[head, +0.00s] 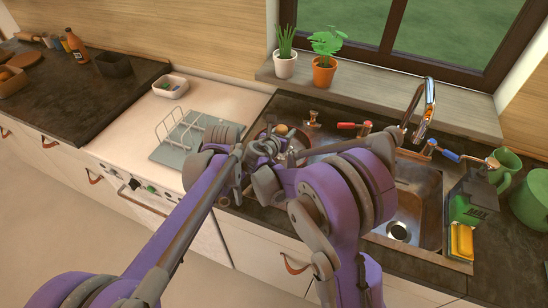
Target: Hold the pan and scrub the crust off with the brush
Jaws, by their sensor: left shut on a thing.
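My left gripper (268,147) is over the dark counter just left of the sink. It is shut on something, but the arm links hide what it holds. A small brown rounded knob (282,129) shows right at its fingers; it may be part of the brush, but I cannot tell. A dark curved edge (262,131) beside it may be the pan's rim; most of it is hidden. No crust can be made out. My right arm crosses in front of the sink, and its gripper is not clearly seen among the overlapping links.
The steel sink (408,205) with a tall faucet (426,105) lies to the right. A wire rack (182,128) stands at left. Potted plants (324,72) line the sill.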

